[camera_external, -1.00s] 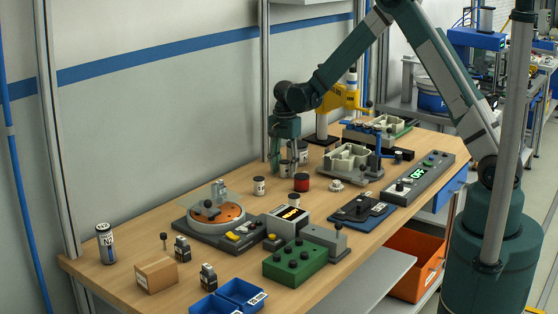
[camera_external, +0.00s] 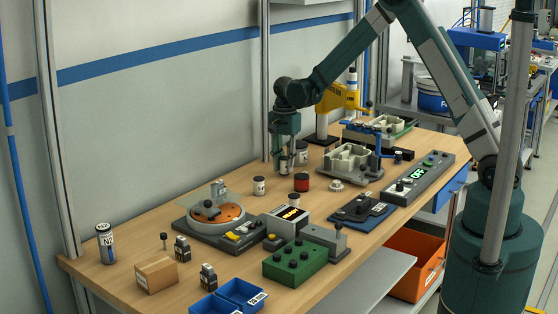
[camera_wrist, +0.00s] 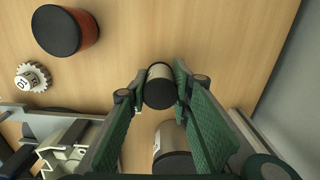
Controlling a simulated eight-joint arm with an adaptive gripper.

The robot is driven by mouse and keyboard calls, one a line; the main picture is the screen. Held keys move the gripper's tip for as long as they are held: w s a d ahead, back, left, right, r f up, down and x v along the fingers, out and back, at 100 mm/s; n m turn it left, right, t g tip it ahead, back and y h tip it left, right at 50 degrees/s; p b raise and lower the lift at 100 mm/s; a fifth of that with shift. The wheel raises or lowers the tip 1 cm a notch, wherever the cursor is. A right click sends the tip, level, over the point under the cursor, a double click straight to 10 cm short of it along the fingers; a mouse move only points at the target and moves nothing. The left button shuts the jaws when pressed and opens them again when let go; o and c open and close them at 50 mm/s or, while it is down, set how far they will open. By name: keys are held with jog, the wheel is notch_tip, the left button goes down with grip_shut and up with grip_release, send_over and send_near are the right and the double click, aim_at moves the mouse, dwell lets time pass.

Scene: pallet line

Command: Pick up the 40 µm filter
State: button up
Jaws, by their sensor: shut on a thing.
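My gripper (camera_external: 285,163) is shut on a small pale canister with a dark cap (camera_wrist: 160,84), seen between the two green finger pads in the wrist view. The same canister (camera_external: 284,166) shows low between the fingers in the external view, mostly hidden by them. It looks upright and slightly above the bench. Its label is not readable, so I cannot tell from the print whether it is the 40 µm filter. Other similar pale canisters stand on the bench: one (camera_external: 259,186) to the left, and one (camera_external: 303,153) just behind my gripper, near the fingers in the wrist view (camera_wrist: 171,142).
A red canister with a dark top (camera_external: 301,183) stands in front, beside a small white knurled part (camera_external: 336,185). A grey fixture (camera_external: 350,164) is to the right. A round orange turntable (camera_external: 217,214) is nearer left. Bench left of my gripper is clear toward the wall.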

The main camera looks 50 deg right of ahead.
aim_at(285, 158)
notch_tip(285, 158, up, 8)
jog(key=shift+r, duration=0.2)
jog(key=shift+a, duration=0.1)
dwell(0.7)
